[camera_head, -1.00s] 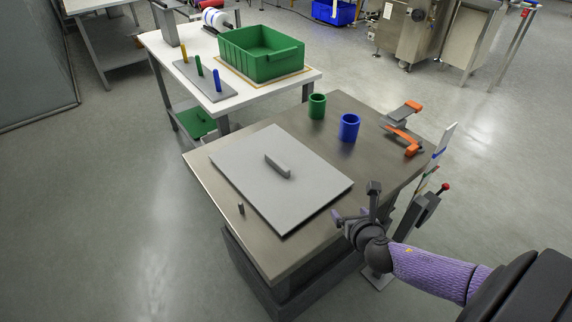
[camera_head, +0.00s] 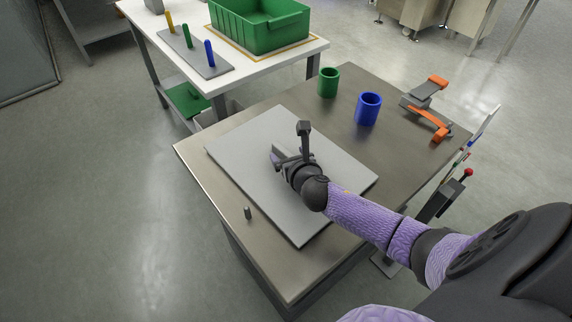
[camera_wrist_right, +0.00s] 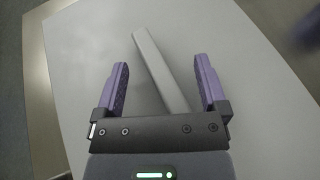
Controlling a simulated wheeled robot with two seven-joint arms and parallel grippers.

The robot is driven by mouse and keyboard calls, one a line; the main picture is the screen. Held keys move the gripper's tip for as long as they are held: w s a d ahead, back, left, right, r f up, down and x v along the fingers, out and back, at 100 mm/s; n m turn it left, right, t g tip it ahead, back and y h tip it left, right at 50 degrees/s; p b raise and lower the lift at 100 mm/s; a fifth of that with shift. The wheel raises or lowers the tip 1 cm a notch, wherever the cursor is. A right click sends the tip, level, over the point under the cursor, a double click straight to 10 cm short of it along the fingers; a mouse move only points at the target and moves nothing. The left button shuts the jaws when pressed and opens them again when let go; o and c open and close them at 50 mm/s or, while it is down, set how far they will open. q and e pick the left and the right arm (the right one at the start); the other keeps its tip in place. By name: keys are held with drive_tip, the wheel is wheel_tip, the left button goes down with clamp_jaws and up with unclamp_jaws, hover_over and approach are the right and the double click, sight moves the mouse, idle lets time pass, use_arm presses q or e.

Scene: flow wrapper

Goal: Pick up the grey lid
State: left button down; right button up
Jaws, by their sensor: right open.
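The grey lid (camera_head: 321,215) is a flat square plate lying on the brown metal table. In the right wrist view the lid (camera_wrist_right: 75,60) fills most of the picture, and its bar handle (camera_wrist_right: 157,62) runs slantwise between my fingers. My right gripper (camera_head: 289,149) is over the middle of the lid and hides most of the handle in the head view. In the wrist view my right gripper (camera_wrist_right: 162,82) is open, one purple finger on each side of the handle, with gaps on both sides. My left gripper is not in view.
A green cup (camera_head: 328,82), a blue cup (camera_head: 368,108) and an orange-and-grey clamp-like tool (camera_head: 428,108) stand on the table's far right. A small grey peg (camera_head: 248,212) is near the front left edge. A white table behind holds a green bin (camera_head: 262,32) and coloured pegs.

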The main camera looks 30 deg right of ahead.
drive_tip(key=shift+w, duration=0.15)
drive_tip(key=shift+c, duration=0.3)
clamp_jaws()
